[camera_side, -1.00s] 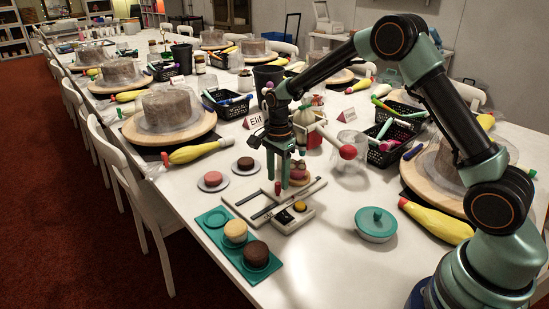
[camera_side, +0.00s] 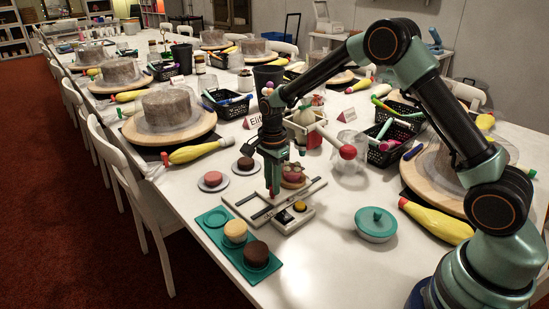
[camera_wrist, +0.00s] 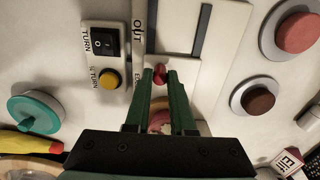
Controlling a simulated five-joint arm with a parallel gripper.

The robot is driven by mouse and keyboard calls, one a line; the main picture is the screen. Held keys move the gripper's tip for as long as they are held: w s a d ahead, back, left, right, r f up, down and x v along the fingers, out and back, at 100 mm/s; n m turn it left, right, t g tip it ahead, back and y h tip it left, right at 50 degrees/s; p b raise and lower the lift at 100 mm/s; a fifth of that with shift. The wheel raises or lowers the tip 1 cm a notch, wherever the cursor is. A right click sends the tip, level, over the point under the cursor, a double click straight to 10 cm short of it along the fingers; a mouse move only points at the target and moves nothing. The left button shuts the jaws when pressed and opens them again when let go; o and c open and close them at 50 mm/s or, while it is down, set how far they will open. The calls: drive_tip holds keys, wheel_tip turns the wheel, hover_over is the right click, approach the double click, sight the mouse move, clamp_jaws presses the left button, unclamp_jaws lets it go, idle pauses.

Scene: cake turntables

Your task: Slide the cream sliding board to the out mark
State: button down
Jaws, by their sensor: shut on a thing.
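My gripper (camera_side: 272,188) is shut on a small red knob (camera_wrist: 160,71) at the near end of the cream sliding board (camera_wrist: 197,82). The fingers point down, and they also show in the wrist view (camera_wrist: 160,78). The board lies between the rails of a low pale frame (camera_wrist: 225,28) with dark slots. The OUT mark (camera_wrist: 138,28) is printed on a strip beside the slots, beyond the board's edge in the wrist view. A round pink and brown sweet (camera_side: 292,176) stands behind the fingers, partly hidden; I cannot tell exactly what it rests on.
A switch box with a yellow button (camera_wrist: 110,78) adjoins the frame. A teal tray (camera_side: 212,226) with two round cakes lies in front. Cakes on small plates (camera_side: 213,180) stand to the left. A teal lidded bowl (camera_side: 375,221) is at the right, with bare table between.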

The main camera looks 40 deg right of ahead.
drive_tip(key=shift+a+r, duration=0.1)
drive_tip(key=shift+a, duration=4)
drive_tip(key=c, duration=0.8)
unclamp_jaws()
drive_tip(key=shift+o, duration=0.2)
wheel_tip(320, 180, up, 7)
